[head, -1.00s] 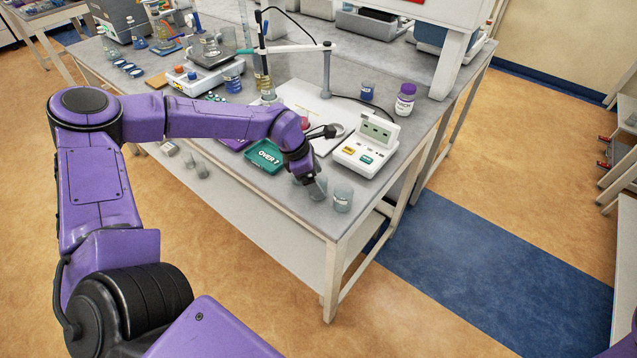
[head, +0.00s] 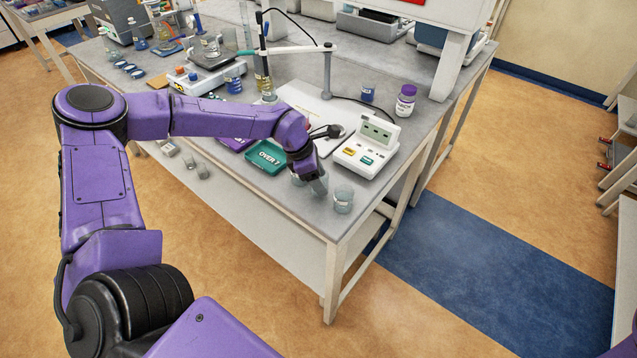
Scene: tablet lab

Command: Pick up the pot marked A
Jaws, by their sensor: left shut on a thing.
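My left gripper (head: 313,181) is at the near corner of the lab bench, pointing down. Its jaws are shut on a small clear glass pot (head: 320,186), partly hidden by the gripper. I cannot tell whether this pot is clear of the bench top. Another clear pot (head: 343,201) stands upright on the bench just to the right, near the edge. Part of a further pot (head: 298,180) shows just left of the fingers. No letter A is readable on any of these pots. My right gripper is not in view.
A teal tray marked "OVER 7" (head: 267,158) lies left of the gripper. A white meter (head: 366,149) stands behind the right pot, with a purple-capped jar (head: 405,100) beyond. The bench's front edge (head: 270,213) is close.

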